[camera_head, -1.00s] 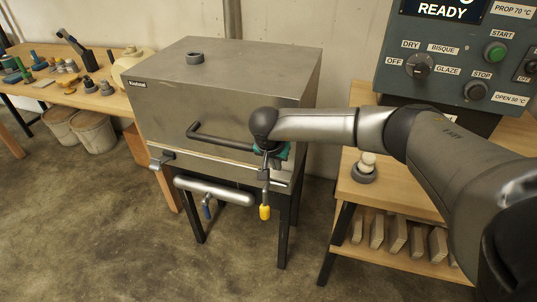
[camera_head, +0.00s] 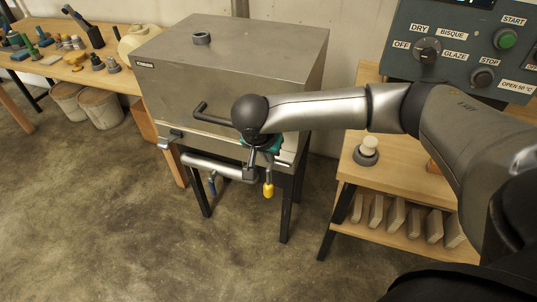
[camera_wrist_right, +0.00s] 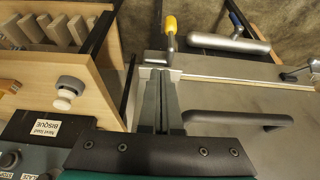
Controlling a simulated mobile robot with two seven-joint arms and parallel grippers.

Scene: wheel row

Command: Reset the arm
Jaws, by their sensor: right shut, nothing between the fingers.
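My right arm reaches in from the right in the head view. Its gripper (camera_head: 252,163) hangs at the front of the grey metal kiln (camera_head: 235,60), beside the kiln's front edge. In the right wrist view the two dark fingers (camera_wrist_right: 160,78) are together with nothing between them. Their tips are close to the kiln's front rim and the latch with a yellow grip (camera_wrist_right: 170,27). I cannot tell whether they touch. The yellow grip also shows below the gripper in the head view (camera_head: 268,190). The kiln lid is down. My left gripper is not in view.
The black lid handle (camera_head: 208,117) juts from the kiln front, left of my wrist. A wooden stand (camera_head: 400,165) with a grey-and-white knobbed piece (camera_head: 368,150) is at right, below the control panel (camera_head: 465,45). A workbench (camera_head: 95,72) is at left. The floor in front is open.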

